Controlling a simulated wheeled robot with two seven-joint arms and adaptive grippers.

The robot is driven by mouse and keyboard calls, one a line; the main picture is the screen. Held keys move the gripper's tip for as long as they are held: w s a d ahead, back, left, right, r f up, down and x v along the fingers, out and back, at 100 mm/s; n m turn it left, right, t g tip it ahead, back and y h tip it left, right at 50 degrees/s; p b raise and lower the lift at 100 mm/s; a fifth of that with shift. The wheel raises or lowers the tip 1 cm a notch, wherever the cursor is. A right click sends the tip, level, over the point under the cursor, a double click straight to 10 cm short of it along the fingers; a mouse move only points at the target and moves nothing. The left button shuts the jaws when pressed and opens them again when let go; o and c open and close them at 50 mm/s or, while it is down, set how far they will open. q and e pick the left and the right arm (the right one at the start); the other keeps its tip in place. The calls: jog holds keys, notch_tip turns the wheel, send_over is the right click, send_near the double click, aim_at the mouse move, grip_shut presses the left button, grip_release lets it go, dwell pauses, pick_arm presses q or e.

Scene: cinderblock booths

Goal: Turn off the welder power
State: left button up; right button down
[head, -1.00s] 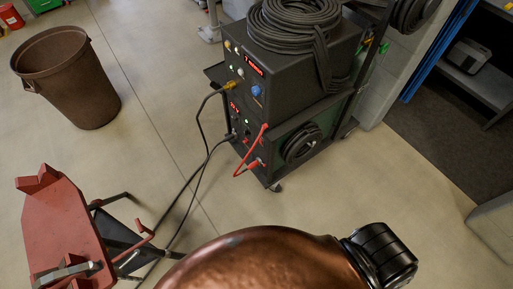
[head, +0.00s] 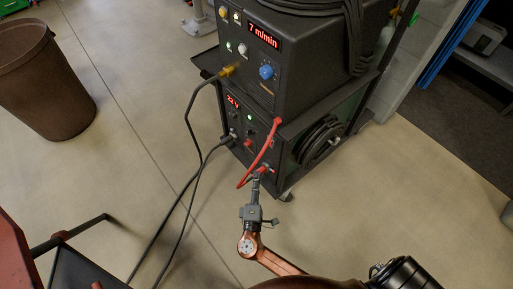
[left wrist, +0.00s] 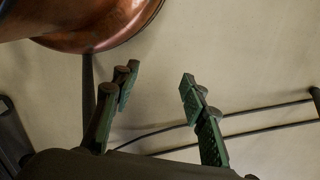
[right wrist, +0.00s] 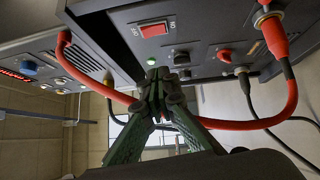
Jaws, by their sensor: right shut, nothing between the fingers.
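The welder is a black two-part unit. Its upper box (head: 290,60) shows a lit "7 m/min" display, and its lower box (head: 240,125) shows "22 V". My right gripper (head: 257,174) is in front of the lower panel, by the red cable. Its fingers (right wrist: 163,78) are together and empty, below the switch in the right wrist view. Contact with the panel cannot be told. My left gripper (left wrist: 158,88) is open and empty above the floor.
A red cable (head: 262,155) loops across the lower panel close to my right gripper. Black cables (head: 190,180) run down to the floor. A brown bin (head: 45,80) stands at left, and part of a red-topped stand (head: 12,250) at lower left.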

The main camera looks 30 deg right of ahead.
aim_at(270, 142)
pick_arm(q)
jog(key=shift+r, duration=0.3)
pick_arm(e)
jog(key=shift+a+r, duration=0.15)
jog(key=shift+r, duration=0.35)
pick_arm(q)
jog(key=w+d+f+t+h+b, duration=0.1)
jog(key=w+d+f+t+b, duration=0.2)
jog(key=w+f, duration=0.3)
jog(key=shift+w+d+f, duration=0.15)
jog(key=shift+d+f, duration=0.5)
jog(key=shift+d, duration=0.15)
pick_arm(e)
jog(key=s+d+x, duration=0.1)
jog(key=d+x, duration=0.1)
jog(key=x, duration=1.1)
jog(key=shift+s+r, duration=0.3)
jog(key=shift+s, duration=0.1)
